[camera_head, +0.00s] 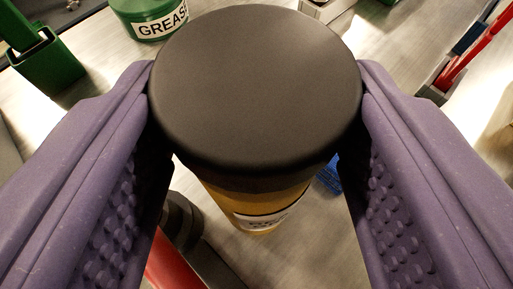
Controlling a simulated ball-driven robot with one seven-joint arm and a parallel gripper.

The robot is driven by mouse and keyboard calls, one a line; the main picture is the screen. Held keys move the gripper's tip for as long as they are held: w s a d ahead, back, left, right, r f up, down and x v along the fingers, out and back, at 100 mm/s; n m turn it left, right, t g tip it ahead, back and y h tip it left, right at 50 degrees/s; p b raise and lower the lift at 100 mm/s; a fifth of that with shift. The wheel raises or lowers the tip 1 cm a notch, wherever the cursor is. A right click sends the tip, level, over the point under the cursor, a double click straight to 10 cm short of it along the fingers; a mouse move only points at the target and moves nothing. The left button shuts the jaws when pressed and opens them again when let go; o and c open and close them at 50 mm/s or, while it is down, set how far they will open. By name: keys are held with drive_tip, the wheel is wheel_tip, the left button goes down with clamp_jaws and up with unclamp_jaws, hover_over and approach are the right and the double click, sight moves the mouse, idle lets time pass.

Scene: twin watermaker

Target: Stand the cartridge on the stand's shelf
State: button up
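The cartridge (262,203) has a wide black round cap (258,85) and a yellow-amber body with a white label, partly hidden under the cap. I look down on its cap from above and behind. My gripper (257,75) has two purple fingers with bumpy inner pads, one on each side of the cap. Both fingers meet the cap's sides, and no gap shows there. The cartridge's lower end shows below the cap, but I cannot tell whether it touches the surface. I cannot make out the stand or its shelf.
A green grease tin (150,18) stands behind the cap on the metal bench (85,105). A green holder (48,70) is at upper left. Red-handled tools (470,55) lie at upper right. A red item (172,265) and a dark part (183,220) are below left.

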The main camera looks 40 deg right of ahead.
clamp_jaws()
drive_tip(key=shift+r, duration=0.1)
